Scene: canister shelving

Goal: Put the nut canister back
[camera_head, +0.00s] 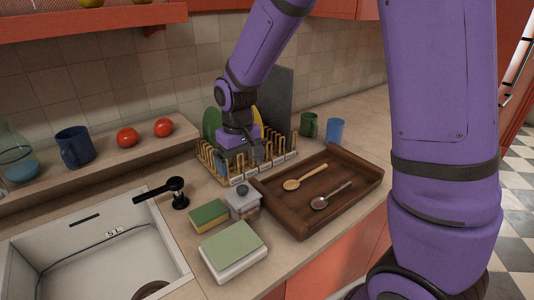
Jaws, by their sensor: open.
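I see nothing held between the fingers, but the rack and the gripper body make that area crowded. Whether the fingers touch the rack I cannot tell.
A green-and-yellow sponge (209,214) and a white box with a green lid (233,251) lie close to the canister. The brown tray (291,219) holds two spoons. The sink (90,255) and black faucet (177,192) are left. A ledge (100,176) bears a mug and tomatoes.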

